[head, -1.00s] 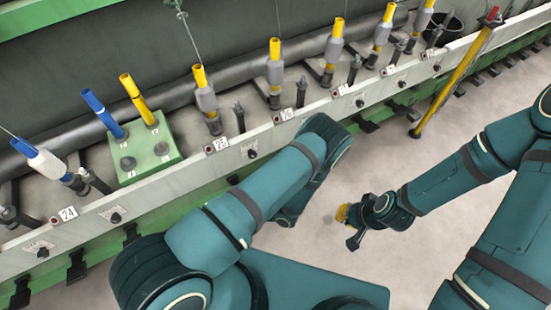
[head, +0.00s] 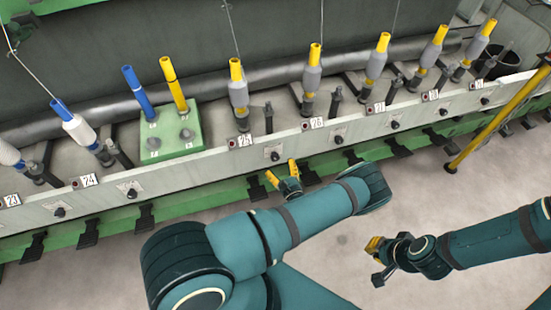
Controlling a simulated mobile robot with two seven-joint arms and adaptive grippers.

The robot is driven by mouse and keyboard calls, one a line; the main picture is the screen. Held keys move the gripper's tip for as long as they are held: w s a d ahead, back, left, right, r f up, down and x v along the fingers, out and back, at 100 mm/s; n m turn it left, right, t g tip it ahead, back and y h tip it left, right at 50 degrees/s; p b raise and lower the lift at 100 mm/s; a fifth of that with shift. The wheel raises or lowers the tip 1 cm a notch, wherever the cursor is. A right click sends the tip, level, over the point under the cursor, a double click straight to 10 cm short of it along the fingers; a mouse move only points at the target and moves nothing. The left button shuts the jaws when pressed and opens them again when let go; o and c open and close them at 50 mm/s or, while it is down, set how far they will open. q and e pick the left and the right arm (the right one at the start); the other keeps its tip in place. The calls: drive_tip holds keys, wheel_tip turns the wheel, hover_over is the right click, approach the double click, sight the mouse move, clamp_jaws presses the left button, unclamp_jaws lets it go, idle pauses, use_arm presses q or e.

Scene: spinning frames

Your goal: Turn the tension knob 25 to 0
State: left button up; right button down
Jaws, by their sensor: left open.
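The knob of position 25 (head: 275,156) is a small black knob on a pale dial plate. It sits on the grey front rail, just right of the number label 25 (head: 240,142). The dial's markings are too small to read. My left gripper (head: 282,171) has yellow fingertips that stand apart, with nothing between them. In the picture it is just below and slightly right of knob 25, and I see no contact. My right gripper (head: 375,250) is lower right over the floor, away from the rail. Its yellow tips overlap, so its opening is unclear.
Similar knobs lie along the rail, including one by label 24 (head: 131,192) and one by label 26 (head: 338,139). A green block (head: 165,150) holds blue and yellow tubes. Bobbins stand behind the rail. A yellow post (head: 495,127) leans at right. Dark pedals line the rail's foot.

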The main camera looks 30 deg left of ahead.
sight(276, 159)
use_arm(q)
drive_tip(key=shift+b+x, duration=0.35)
drive_tip(key=shift+x, duration=2.2)
clamp_jaws()
